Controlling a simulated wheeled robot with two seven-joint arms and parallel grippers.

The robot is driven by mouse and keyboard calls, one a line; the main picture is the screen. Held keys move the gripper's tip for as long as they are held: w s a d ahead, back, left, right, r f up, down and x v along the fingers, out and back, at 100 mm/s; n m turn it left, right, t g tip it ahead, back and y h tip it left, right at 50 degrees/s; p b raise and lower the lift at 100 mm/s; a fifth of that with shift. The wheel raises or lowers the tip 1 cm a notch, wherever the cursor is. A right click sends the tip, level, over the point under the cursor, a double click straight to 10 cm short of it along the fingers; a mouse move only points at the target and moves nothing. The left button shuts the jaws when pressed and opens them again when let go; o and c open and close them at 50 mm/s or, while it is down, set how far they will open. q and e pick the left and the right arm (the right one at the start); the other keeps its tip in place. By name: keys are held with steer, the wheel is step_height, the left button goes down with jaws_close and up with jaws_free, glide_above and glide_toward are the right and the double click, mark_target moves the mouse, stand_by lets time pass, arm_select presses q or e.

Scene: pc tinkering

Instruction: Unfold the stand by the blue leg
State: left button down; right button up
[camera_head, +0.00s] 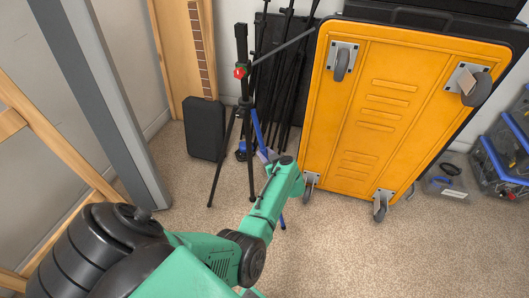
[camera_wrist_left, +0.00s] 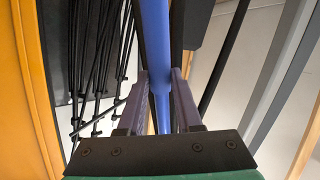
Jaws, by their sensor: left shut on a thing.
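The stand (camera_head: 246,101) is upright on the carpet in the head view, a slim black tripod with a green section and a red knob near its top. One black leg (camera_head: 222,160) slants down to the left. The blue leg (camera_head: 258,131) slants down to the right, and its middle is hidden behind my left gripper (camera_head: 271,160). In the left wrist view the blue leg (camera_wrist_left: 154,45) runs between the two fingers of my left gripper (camera_wrist_left: 160,88), which is shut on it. My right gripper is not in view.
A large orange wheeled case (camera_head: 345,140) stands close on the right. A black box (camera_head: 204,130) and several folded black stands (camera_head: 283,60) are behind. Clear bins (camera_head: 505,145) sit at far right. A grey post (camera_head: 105,100) rises at left. The front right carpet (camera_head: 400,250) is free.

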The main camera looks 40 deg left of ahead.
arm_select(q)
steer(key=shift+w+d+r, duration=0.35)
steer(key=shift+w+r, duration=0.2)
steer(key=shift+r, duration=0.05)
steer(key=c, duration=0.8)
jaws_free()
steer(key=shift+c, duration=0.2)
steer(key=shift+o, duration=1.2)
steer(key=shift+d+r, duration=0.1)
steer(key=shift+d, duration=0.1)
steer(key=shift+s, duration=0.1)
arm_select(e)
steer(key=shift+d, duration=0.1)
arm_select(q)
steer(key=shift+s+a+f, duration=0.15)
steer(key=shift+a+f, duration=0.05)
